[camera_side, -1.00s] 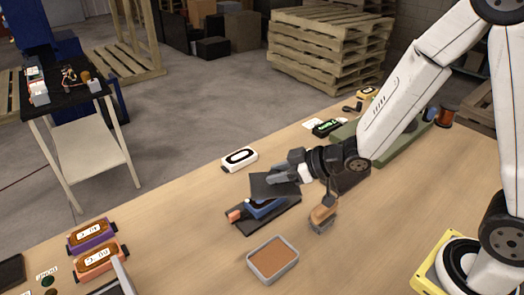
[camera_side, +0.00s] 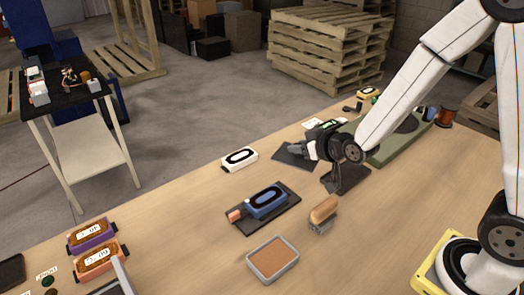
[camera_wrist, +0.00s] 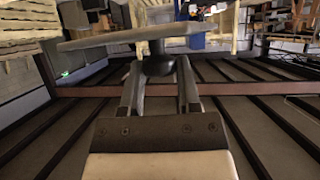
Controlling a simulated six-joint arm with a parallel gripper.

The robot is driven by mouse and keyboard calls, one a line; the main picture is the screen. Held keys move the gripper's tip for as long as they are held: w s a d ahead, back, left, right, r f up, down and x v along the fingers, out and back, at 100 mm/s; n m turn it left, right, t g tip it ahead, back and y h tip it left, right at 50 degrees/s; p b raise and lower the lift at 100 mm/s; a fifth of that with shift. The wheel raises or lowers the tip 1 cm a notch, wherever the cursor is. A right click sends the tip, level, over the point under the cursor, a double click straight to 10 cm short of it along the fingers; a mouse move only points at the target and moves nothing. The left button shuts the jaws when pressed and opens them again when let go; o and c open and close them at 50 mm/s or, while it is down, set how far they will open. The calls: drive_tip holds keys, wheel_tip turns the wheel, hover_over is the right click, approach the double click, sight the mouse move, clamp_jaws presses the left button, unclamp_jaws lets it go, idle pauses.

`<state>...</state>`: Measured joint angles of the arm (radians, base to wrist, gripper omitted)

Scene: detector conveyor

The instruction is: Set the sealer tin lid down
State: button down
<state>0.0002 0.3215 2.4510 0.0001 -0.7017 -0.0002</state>
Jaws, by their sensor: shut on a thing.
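The sealer tin lid (camera_side: 290,153) is a flat dark square plate in the side view, at the far side of the bench. My gripper (camera_side: 312,150) is shut on it from the right. In the wrist view the lid (camera_wrist: 130,38) spans the upper middle as a thin grey plate, and my fingers (camera_wrist: 160,68) close on a dark knob on its near face. The side view does not clearly show whether the lid touches the bench. An open grey tin with a brown surface (camera_side: 272,259) stands near the front of the bench.
A blue device (camera_side: 266,203) lies on a dark tray (camera_side: 246,229). A brown-topped block (camera_side: 323,210) stands right of it. A white device (camera_side: 239,159) lies left of the lid. A dark stand (camera_side: 345,180) is below my wrist. Bare bench (camera_side: 400,225) lies at front right.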

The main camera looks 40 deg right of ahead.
drive_tip(key=shift+w+a, duration=0.1)
drive_tip(key=shift+w+a+r+n+y, duration=0.2)
drive_tip(key=shift+w+a+n+y, duration=0.1)
drive_tip(key=shift+w+a, duration=0.1)
drive_tip(key=w+a+n+g+y, duration=0.4)
drive_tip(key=a+n+g+y, duration=0.3)
drive_tip(key=a, duration=0.8)
drive_tip(key=shift+a+f+n+y, duration=0.2)
drive_tip(key=shift+n+y, duration=1.6)
drive_tip(key=shift+n, duration=1.1)
drive_tip(key=w+a+f, duration=0.3)
drive_tip(key=w+f, duration=0.6)
drive_tip(key=w, duration=0.4)
drive_tip(key=shift+a+f, duration=0.15)
drive_tip(key=shift+a, duration=0.15)
